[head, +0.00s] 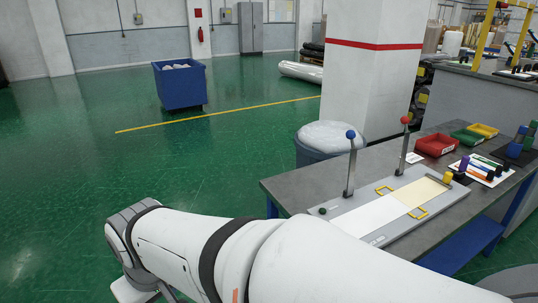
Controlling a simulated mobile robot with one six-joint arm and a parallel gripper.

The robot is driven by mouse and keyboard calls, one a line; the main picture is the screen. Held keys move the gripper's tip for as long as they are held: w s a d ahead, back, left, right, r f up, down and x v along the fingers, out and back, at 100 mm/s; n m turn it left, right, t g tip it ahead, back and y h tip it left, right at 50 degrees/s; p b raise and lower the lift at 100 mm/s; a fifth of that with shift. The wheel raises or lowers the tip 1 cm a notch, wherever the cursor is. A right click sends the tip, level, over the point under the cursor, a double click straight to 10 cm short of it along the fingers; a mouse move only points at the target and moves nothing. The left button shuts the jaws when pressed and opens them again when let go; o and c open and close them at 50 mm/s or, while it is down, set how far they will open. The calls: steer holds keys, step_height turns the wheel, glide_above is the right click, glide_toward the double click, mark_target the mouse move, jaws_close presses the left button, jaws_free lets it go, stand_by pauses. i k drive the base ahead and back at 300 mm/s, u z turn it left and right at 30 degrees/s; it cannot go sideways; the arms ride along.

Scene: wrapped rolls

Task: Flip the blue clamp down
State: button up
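The blue clamp (351,160) is a dark upright lever with a blue ball on top. It stands at the back left of a light grey fixture plate (336,219) on the workbench. A similar red-balled clamp (403,145) also stands upright, further right along the plate. A white sheet and a cream sheet lie on the plate, with yellow outlined frames beside them. My arm crosses the bottom of the head view, in front of the bench, and bends down at the left. My gripper's fingers are not visible.
The workbench (285,190) holds a red bin (436,145), green and yellow bins, and a white board with coloured pieces (482,170). A round bin with a clear bag (328,135) stands behind the bench, near a white pillar (370,70).

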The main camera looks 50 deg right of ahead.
mark_target(351, 134)
steer(key=z, duration=0.65)
steer(key=i, duration=2.2)
steer(key=z, duration=4.65)
